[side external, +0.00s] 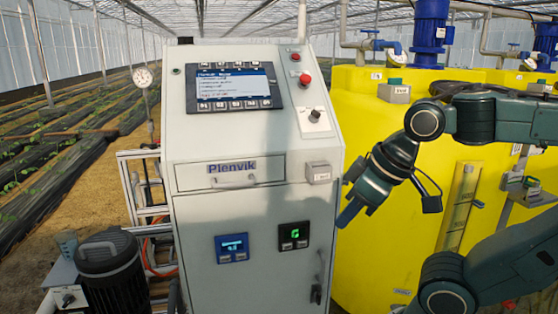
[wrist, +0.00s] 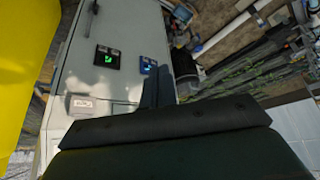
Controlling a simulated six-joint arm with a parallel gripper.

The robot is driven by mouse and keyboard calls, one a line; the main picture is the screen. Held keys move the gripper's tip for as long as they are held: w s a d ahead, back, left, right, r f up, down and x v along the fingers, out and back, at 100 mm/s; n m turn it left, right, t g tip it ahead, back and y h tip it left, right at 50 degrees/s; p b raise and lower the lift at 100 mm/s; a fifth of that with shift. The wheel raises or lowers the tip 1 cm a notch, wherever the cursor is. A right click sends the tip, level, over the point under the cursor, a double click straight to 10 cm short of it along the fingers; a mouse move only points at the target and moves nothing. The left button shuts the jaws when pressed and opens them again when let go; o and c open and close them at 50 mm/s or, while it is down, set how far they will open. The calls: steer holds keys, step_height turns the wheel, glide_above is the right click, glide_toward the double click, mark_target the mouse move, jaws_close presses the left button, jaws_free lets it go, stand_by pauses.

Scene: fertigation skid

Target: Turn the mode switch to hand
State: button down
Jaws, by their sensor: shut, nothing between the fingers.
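The likely mode switch is a small knob on a pale plate (side external: 315,116) at the right of the cabinet's sloped panel, below a red button. Its labels are too small to read, so I cannot tell its position. My gripper (side external: 348,216) is shut and empty. It points down and left in front of the cabinet's right edge, lower than the knob and apart from it. In the wrist view my gripper (wrist: 159,75) reaches over the cabinet front. The knob does not show in the wrist view.
The cabinet (side external: 255,220) carries a screen (side external: 234,86), a red button (side external: 305,80), a small labelled box (side external: 318,172), a blue display (side external: 231,248) and a green-digit display (side external: 294,236). A yellow tank (side external: 385,240) stands at right. A dark motor (side external: 110,265) sits at lower left.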

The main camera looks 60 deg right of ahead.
steer(key=w+d+r+n+g, duration=0.1)
steer(key=w+d+r+n, duration=0.25)
steer(key=w+r, duration=0.4)
steer(key=w+d+r+n+g, duration=0.2)
steer(key=w+r+n, duration=0.2)
steer(key=w+r, duration=0.35)
steer(key=n+g+h, duration=0.3)
steer(key=n, duration=0.6)
glide_toward(315, 115)
steer(key=w+a, duration=0.1)
steer(key=a, duration=0.4)
steer(key=shift+w+a+r, duration=0.2)
steer(key=shift+w, duration=0.05)
steer(key=shift+f, duration=0.2)
steer(key=shift+x, duration=4.8)
steer(key=shift+s+d+r, duration=0.15)
steer(key=shift+d+r, duration=0.35)
steer(key=shift+d, duration=0.35)
steer(key=shift+s+d+r, duration=0.1)
steer(key=shift+d+r, duration=0.35)
steer(key=shift+d, duration=0.35)
